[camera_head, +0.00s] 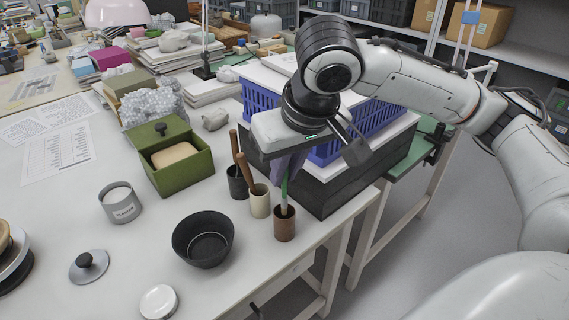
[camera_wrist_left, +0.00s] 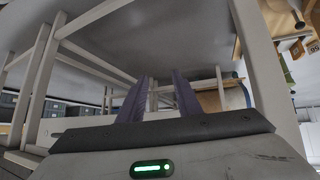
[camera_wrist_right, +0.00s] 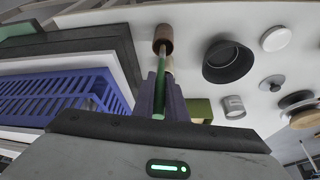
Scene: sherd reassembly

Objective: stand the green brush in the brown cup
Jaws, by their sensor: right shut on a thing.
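The brown cup (camera_head: 285,228) stands upright near the table's front right edge. My right gripper (camera_head: 287,172) is just above it, fingers pointing down, shut on the green brush (camera_head: 285,188). The brush is about upright, its pale lower end at the cup's mouth; I cannot tell how deep it reaches inside. In the right wrist view the green brush (camera_wrist_right: 160,92) runs between the fingers (camera_wrist_right: 160,82) towards the brown cup (camera_wrist_right: 163,34). My left gripper (camera_wrist_left: 160,88) shows only in its wrist view, fingers apart and empty, with table legs and floor beyond.
A cream cup (camera_head: 260,205) and a black cup (camera_head: 237,187), each holding a brown-handled tool, stand close to the brown cup's left. A black bowl (camera_head: 203,240) is nearer the front. A blue crate (camera_head: 372,122) on a dark box (camera_head: 340,188) stands right behind.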

